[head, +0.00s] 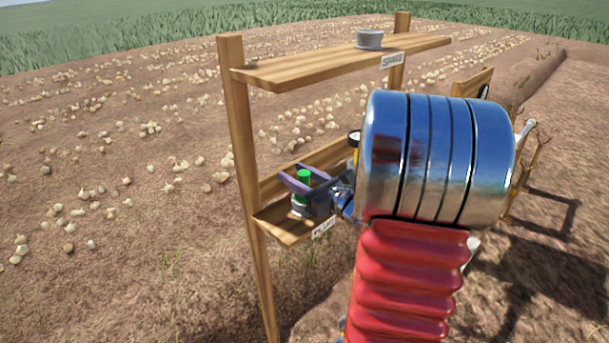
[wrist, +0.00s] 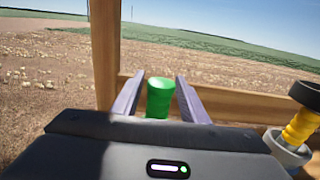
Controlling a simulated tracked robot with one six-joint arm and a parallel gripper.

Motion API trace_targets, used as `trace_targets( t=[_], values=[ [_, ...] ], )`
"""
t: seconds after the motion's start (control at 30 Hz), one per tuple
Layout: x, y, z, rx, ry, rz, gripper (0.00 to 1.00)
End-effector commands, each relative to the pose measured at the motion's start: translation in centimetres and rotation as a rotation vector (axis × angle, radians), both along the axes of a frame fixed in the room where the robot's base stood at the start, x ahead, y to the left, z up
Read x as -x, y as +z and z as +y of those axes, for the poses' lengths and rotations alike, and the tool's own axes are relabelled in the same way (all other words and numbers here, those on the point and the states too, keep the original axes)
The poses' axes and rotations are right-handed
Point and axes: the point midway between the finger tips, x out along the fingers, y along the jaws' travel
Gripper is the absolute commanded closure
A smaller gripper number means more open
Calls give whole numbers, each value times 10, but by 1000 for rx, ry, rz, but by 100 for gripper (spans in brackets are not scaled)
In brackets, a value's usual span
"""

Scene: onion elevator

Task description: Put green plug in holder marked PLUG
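The green plug (head: 303,175) stands upright on the lower wooden shelf, at a grey holder (head: 299,205) above the PLUG label (head: 323,228). My gripper (head: 301,175) is at that shelf, with one finger on each side of the plug. In the wrist view the green plug (wrist: 159,98) is between the two fingers (wrist: 159,76), with a gap visible on both sides. The gripper looks open and around the plug, not shut on it. The plug's lower end is hidden, so I cannot tell how deep it sits.
A yellow part with a black top (wrist: 301,122) stands in a grey holder (wrist: 287,150) to the right. A grey holder (head: 369,39) is on the upper shelf (head: 300,67) above the SPARE label (head: 392,60). Wooden posts (head: 240,140) flank the shelves.

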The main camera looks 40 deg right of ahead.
Motion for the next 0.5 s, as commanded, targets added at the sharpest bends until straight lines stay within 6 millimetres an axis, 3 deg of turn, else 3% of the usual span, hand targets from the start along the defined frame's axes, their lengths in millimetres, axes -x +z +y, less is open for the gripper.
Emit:
trace_targets(
  t=[0.5],
  values=[
    [70, 0, -4, -1, -4, 0, 60]
  ],
)
